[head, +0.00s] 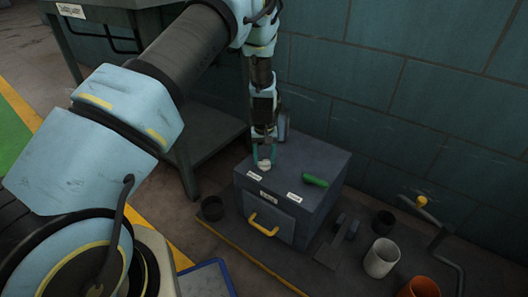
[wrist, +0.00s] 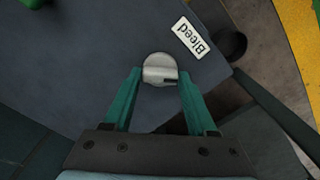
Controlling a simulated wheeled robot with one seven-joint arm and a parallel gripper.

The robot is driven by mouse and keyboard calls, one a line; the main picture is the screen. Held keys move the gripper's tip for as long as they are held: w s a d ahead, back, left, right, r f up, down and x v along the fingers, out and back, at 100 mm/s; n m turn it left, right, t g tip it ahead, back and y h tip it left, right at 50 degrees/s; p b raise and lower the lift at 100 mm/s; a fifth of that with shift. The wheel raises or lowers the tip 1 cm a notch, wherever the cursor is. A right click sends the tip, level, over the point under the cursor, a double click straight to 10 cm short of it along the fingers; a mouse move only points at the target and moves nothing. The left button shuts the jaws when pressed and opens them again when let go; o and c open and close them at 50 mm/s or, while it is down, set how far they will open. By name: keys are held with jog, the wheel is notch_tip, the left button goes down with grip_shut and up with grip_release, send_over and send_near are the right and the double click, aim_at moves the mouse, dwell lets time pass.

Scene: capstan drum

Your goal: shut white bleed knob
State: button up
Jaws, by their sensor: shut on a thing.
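The white bleed knob (wrist: 160,67) is a round knob with a dark notch on one side, on top of the grey box (wrist: 90,60). A white "Bleed" label (wrist: 190,36) lies beside it. My gripper (wrist: 160,78) points down, with a green finger on either side of the knob, and is shut on it.
A green handle (head: 315,181) sits on the same box top, and a yellow handle (head: 264,226) is on its front. A dark cup (head: 212,208), white cup (head: 381,258), orange cup (head: 420,288) and yellow-knobbed crank (head: 422,201) stand around. A wall (head: 410,90) rises behind.

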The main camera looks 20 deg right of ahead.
aim_at(264, 160)
jog(key=n+p, duration=0.3)
jog(key=n, duration=0.2)
jog(key=shift+r+n, duration=0.15)
jog(key=shift+n, duration=0.15)
jog(key=shift+n+p, duration=1.05)
jog(key=shift+n, duration=1.15)
jog(key=o, duration=1.4)
jog(key=shift+c, duration=0.2)
notch_tip(264, 160, up, 10)
jog(key=p, duration=0.1)
jog(key=shift+r+p, duration=0.25)
jog(key=shift+p, duration=0.15)
